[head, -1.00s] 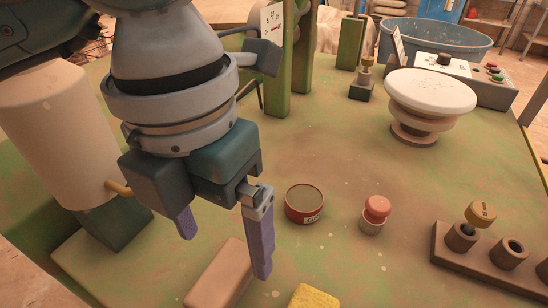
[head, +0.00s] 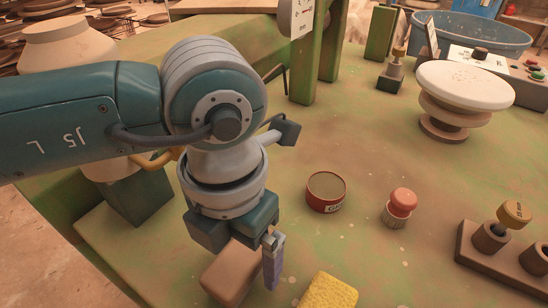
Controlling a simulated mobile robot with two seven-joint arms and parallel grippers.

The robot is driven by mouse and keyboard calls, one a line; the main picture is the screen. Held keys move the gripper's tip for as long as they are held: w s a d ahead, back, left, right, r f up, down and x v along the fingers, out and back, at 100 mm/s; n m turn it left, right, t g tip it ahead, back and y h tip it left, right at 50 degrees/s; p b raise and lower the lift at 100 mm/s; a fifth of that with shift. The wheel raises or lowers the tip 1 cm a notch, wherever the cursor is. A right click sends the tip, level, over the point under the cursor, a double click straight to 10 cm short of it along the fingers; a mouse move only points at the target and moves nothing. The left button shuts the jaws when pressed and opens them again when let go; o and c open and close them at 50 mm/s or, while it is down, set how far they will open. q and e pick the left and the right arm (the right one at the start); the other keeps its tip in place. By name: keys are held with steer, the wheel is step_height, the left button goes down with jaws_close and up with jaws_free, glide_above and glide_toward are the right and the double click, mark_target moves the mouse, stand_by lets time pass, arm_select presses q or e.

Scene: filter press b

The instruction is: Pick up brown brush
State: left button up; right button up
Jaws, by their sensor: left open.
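A brown block-like thing (head: 230,276) lies at the near edge of the green table in the head view. It looks like the brush's back; no bristles show. My left gripper (head: 243,270) points down right at it and is open. One purple-grey finger stands along the block's right side; the other finger is hidden, seemingly behind the block. I cannot tell whether the fingers touch it. My right gripper is not in view.
A yellow sponge (head: 328,291) lies close to the right of the visible finger. A red tin (head: 325,191) and a red-topped knob (head: 400,207) stand farther back. A brown holed rack (head: 503,262) is at right.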

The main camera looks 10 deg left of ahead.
arm_select(q)
jaws_close()
stand_by(0.6)
steer(key=shift+r, duration=0.15)
step_height(320, 180, up, 20)
steer(key=p, duration=0.3)
step_height(320, 180, up, 11)
steer(key=m+p, duration=0.6)
steer(key=m, duration=1.1)
glide_above(240, 253)
steer(key=w+a, duration=0.1)
steer(key=a, duration=0.3)
steer(key=a+r+m+p, duration=0.5)
steer(key=r+m, duration=0.4)
steer(key=m, duration=0.6)
steer(key=s+r+p, duration=0.2)
steer(key=r+p, duration=1.6)
steer(key=p, duration=0.1)
steer(key=s+d+r+p, duration=0.1)
steer(key=s+r+p, duration=0.2)
steer(key=r+p, duration=1.4)
steer(key=shift+r+p, duration=0.4)
steer(key=shift+p, duration=0.8)
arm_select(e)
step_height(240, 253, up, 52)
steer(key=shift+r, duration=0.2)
